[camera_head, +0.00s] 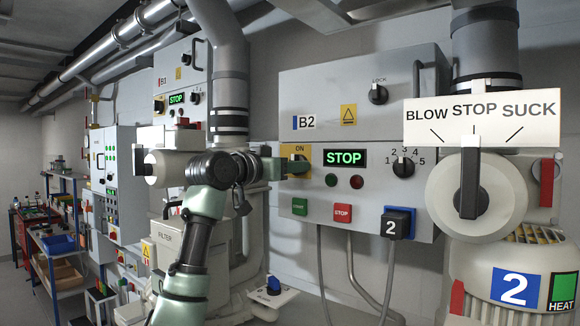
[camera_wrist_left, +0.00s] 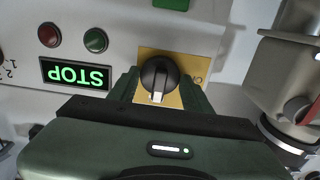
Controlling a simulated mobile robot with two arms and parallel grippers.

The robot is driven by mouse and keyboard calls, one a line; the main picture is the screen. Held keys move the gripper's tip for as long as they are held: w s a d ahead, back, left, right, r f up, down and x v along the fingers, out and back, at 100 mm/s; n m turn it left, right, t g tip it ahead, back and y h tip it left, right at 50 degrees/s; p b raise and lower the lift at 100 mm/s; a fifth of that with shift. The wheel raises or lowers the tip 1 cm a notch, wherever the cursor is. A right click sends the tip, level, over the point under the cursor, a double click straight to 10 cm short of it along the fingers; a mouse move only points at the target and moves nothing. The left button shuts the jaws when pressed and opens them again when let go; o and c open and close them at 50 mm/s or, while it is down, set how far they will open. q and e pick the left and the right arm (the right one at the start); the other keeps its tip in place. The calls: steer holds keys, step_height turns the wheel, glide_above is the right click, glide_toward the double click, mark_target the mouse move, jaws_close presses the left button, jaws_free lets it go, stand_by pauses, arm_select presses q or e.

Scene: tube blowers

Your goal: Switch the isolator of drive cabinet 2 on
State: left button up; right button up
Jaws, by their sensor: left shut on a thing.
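Drive cabinet 2 (camera_head: 361,150), marked B2, is the grey box on the wall in the head view. My left gripper (camera_head: 283,168) is at the isolator and mostly hides the knob in the head view. In the left wrist view its fingers (camera_wrist_left: 160,88) are on both sides of the knob, shut on it. The knob's white mark points to the bottom of that upside-down picture, so upward on the cabinet. My right gripper is not in view.
The cabinet's display (camera_head: 345,158) reads STOP in green. Green (camera_head: 300,207) and red (camera_head: 342,213) push buttons sit below. A selector (camera_head: 403,166) and a blue-framed plug (camera_head: 398,223) are to the right. A large BLOW-STOP-SUCK lever (camera_head: 470,185) stands nearer at right.

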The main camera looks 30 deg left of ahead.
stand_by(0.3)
arm_select(q)
steer(key=o, duration=1.4)
steer(key=shift+w, duration=0.1)
steer(key=s+b, duration=0.1)
steer(key=s, duration=0.1)
steer(key=s+b, duration=0.1)
steer(key=s, duration=0.2)
steer(key=s+b, duration=0.2)
steer(key=shift+s+a, duration=0.35)
steer(key=shift+s, duration=0.05)
